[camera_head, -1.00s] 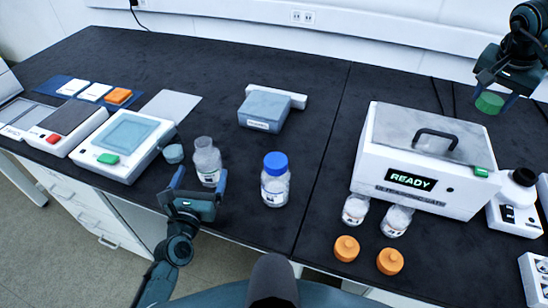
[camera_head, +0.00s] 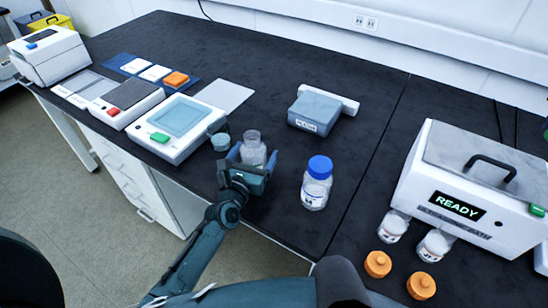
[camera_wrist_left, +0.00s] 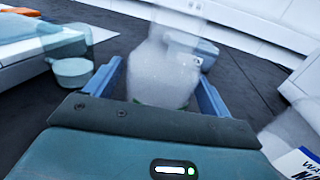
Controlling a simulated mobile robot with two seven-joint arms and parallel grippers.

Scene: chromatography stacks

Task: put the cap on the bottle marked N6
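An uncapped, cloudy clear bottle (camera_head: 253,146) stands upright near the bench's front edge; I cannot read a mark on it. My left gripper (camera_head: 252,162) is open, with its blue fingers on either side of this bottle. In the left wrist view the bottle (camera_wrist_left: 163,72) stands between the spread fingers. A blue-capped bottle (camera_head: 316,184) stands to its right; its label is too small to read surely. My right gripper is almost wholly outside the head view; only a dark sliver (camera_head: 545,132) shows at the right edge. The green cap seen earlier is hidden.
A white READY instrument (camera_head: 410,175) stands at right, with two small bottles (camera_head: 393,226) (camera_head: 435,244) and two orange caps (camera_head: 377,264) (camera_head: 421,286) before it. A teal cup (camera_head: 220,142) and a screened device (camera_head: 165,152) sit close left of the left gripper. A grey-blue box (camera_head: 314,114) stands behind.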

